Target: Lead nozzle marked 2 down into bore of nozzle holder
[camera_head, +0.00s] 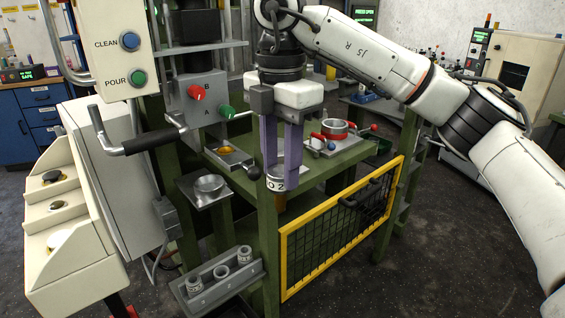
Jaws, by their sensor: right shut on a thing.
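My right gripper (284,172) comes down from the top centre on its white arm, with two purple fingers pointing down. It is shut on a pale nozzle (276,185) with a "2" showing on its front band. The nozzle is upright, and a brown-gold part shows below it. It hangs in front of the green bench's front edge. I cannot tell for sure which part is the nozzle holder, and no bore shows clearly under the nozzle. My left gripper is not in view.
A grey rack (218,287) with several small cylinders stands low at the left. A black-gripped lever (150,141) juts out left. The yellow-framed mesh guard (340,222) is right of the nozzle.

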